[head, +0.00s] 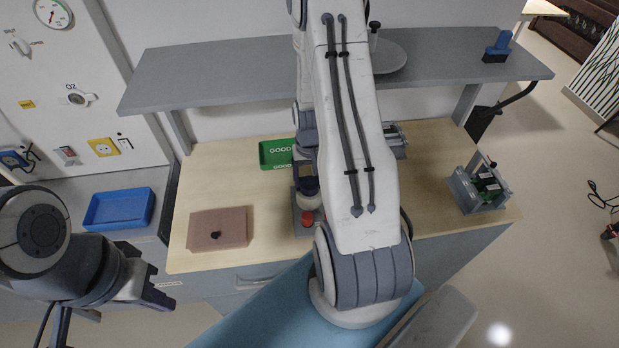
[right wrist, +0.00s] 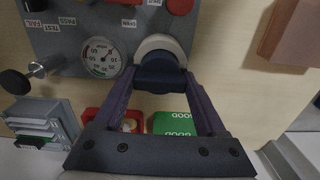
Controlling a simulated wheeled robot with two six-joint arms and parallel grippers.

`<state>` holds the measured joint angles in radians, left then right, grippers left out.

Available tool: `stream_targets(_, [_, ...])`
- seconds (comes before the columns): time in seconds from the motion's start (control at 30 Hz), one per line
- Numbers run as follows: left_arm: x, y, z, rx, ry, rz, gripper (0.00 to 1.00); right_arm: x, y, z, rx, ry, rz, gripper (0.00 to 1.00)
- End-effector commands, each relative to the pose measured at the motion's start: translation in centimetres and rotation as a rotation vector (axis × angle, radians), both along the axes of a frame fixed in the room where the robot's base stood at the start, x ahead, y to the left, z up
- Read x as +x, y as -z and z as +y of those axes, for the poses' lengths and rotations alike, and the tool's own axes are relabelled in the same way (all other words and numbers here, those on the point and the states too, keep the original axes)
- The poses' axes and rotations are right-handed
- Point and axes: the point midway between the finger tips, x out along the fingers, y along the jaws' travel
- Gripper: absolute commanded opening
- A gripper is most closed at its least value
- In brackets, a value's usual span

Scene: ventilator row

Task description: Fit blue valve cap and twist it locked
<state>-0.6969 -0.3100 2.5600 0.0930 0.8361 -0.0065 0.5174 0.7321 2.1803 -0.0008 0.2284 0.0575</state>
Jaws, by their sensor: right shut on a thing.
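The dark blue valve cap (right wrist: 160,76) is between the fingertips of my right gripper (right wrist: 160,88) in the right wrist view, and the gripper is shut on it. The cap lies over a round pale fitting (right wrist: 167,45) on a grey panel (right wrist: 75,38); whether it is seated or turned cannot be told. In the head view the cap (head: 308,186) shows just left of my right arm, above the pale fitting (head: 308,202). My right gripper is largely hidden there by the arm. My left gripper (head: 150,292) hangs off the table's front left; its jaw opening is unclear.
A red knob (head: 308,218) and a gauge (right wrist: 102,57) are beside the fitting. A green GOOD tray (head: 265,154) and a red tray (right wrist: 95,116) stand close by. A brown block (head: 218,228) lies left. A rack (head: 480,190) stands right. A shelf (head: 220,78) overhangs the back.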

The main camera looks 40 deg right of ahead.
Motion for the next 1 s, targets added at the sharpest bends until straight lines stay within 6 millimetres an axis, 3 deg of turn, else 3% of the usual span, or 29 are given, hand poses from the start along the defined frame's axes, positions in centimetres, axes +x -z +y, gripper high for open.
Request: stream_targets(1.0, [0.01,0.65,0.0,0.0,0.0,0.0,0.0,-0.02,0.88,0.02,0.0,0.0,0.0,0.2])
